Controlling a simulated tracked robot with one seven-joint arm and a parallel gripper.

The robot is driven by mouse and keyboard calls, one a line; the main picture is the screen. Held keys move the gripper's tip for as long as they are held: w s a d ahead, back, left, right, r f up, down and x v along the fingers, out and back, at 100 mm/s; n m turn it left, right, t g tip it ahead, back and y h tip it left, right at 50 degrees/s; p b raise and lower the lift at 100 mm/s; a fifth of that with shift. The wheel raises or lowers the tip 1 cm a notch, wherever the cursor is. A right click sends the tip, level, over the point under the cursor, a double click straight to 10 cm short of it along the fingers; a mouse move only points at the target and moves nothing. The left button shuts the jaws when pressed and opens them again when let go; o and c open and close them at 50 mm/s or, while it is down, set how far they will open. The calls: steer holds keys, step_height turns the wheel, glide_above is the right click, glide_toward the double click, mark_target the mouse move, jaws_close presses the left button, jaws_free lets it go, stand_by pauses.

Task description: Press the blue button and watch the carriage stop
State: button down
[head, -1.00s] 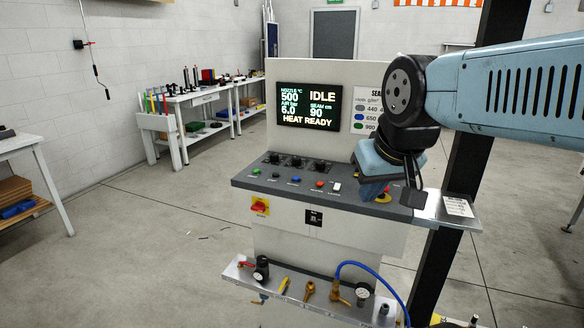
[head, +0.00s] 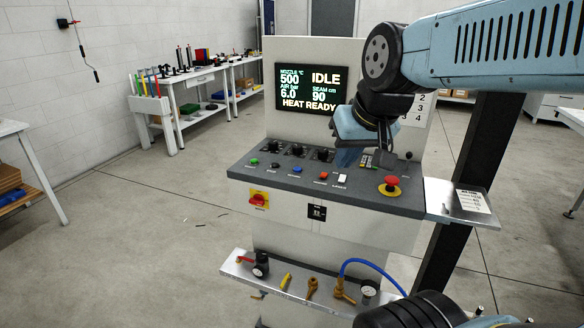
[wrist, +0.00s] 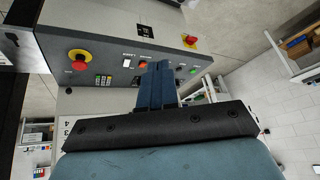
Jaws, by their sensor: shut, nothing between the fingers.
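The blue button (head: 297,169) sits in the row on the sloped grey control panel (head: 240,170), between a black button (head: 275,167) and an orange-red one (head: 323,175). My gripper (head: 345,158) is shut and empty. In the head view it hangs over the panel, right of the blue button and apart from it. In the wrist view my shut fingers (wrist: 160,66) point at the button row, and I cannot make out the blue button there. The screen (head: 310,88) reads IDLE and HEAT READY. I cannot identify the carriage.
A red emergency stop (head: 392,184) and a white switch (head: 341,179) are right of the blue button; a green button (head: 254,162) is at the left. Knobs (head: 298,150) stand behind the row. A lower shelf (head: 237,268) holds fittings and a blue hose. A dark post (head: 480,150) stands right.

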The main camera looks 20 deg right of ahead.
steer(key=w+f+m+t, duration=0.1)
steer(key=w+f+m, duration=0.1)
steer(key=w, duration=0.9)
steer(key=w+f+m+t, duration=0.1)
steer(key=w+f+m, duration=0.2)
steer(key=w, duration=0.8)
steer(key=w+f+m+t+h, duration=0.1)
steer(key=w+f+m, duration=0.2)
steer(key=w, duration=0.8)
steer(key=shift+w+d+f+m, duration=0.2)
steer(key=shift+d+f+m, duration=0.05)
steer(key=shift+d+m, duration=0.2)
